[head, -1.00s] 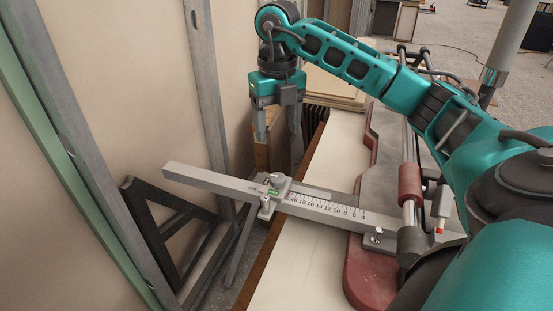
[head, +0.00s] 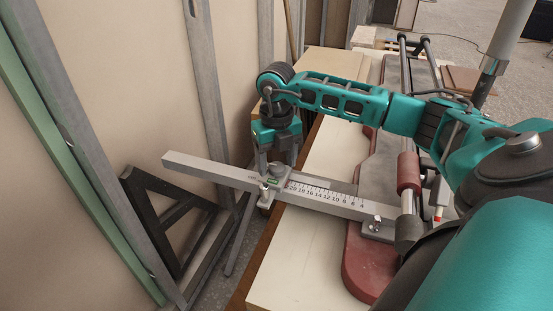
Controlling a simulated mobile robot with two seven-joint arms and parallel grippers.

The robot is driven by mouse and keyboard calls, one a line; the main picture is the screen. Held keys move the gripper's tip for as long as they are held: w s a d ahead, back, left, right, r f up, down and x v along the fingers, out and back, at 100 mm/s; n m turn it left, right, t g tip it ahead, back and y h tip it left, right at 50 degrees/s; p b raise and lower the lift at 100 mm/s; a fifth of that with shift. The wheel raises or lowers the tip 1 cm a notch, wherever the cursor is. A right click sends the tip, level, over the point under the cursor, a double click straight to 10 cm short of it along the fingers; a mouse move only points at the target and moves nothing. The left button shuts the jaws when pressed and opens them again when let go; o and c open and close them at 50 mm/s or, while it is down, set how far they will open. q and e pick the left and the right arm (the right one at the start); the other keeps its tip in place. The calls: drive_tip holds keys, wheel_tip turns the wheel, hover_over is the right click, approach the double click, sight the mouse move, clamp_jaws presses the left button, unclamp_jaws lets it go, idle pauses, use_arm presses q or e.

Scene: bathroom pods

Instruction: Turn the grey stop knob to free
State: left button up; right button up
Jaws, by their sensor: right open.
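The grey stop knob (head: 277,171) sits on top of the stop block, which rides on the grey ruled bar (head: 330,196). A small green mark (head: 272,182) shows on the block beside the knob. My right gripper (head: 276,163) points down at the knob, one finger to each side of it in the picture. It is open. I cannot tell whether the fingers touch the knob. The fingertips are partly hidden behind the knob and block. My left gripper is not in view.
The bar reaches left past the cream bench top (head: 305,250), towards the wall panels and metal studs. A black triangular bracket (head: 165,225) stands below its free end. A red-grey machine base (head: 372,270) and rails lie on the right.

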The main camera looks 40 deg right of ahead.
drive_tip(key=shift+c, duration=0.2)
drive_tip(key=c, duration=1)
